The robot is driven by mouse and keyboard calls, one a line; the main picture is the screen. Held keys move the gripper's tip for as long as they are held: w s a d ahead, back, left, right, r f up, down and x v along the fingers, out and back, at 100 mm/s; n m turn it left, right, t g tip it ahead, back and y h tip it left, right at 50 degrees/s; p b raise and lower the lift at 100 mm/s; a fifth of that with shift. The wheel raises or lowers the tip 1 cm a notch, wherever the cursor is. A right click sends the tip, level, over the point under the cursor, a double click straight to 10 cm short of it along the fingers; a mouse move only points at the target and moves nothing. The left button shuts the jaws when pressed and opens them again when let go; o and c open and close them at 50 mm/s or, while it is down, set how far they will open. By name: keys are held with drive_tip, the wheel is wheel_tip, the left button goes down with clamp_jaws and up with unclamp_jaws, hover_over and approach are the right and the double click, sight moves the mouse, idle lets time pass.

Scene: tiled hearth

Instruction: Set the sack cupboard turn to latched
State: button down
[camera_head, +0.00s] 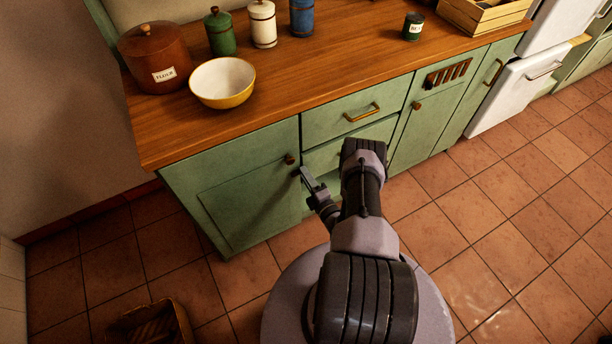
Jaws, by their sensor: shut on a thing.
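A green cupboard door (255,190) stands at the left end of the counter front and looks closed. A small brown wooden knob (290,159) sits near its upper right edge. My gripper (303,174) is just below and right of that knob, at the door's right edge. Its fingers are shut on a small dark piece there, which I take to be the sack cupboard turn (296,172). The fingers hide most of it, so I cannot tell its angle.
Drawers with a brass handle (361,113) are right of the door. The counter (310,75) holds a flour jar (154,60), a yellow bowl (222,83), canisters and a wooden crate (485,15). A basket (150,325) lies at lower left. The tiled floor at right is clear.

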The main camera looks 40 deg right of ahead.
drive_tip(key=shift+d+r, duration=0.1)
idle(0.3)
drive_tip(key=shift+w, duration=0.1)
drive_tip(key=c, duration=1.3)
unclamp_jaws()
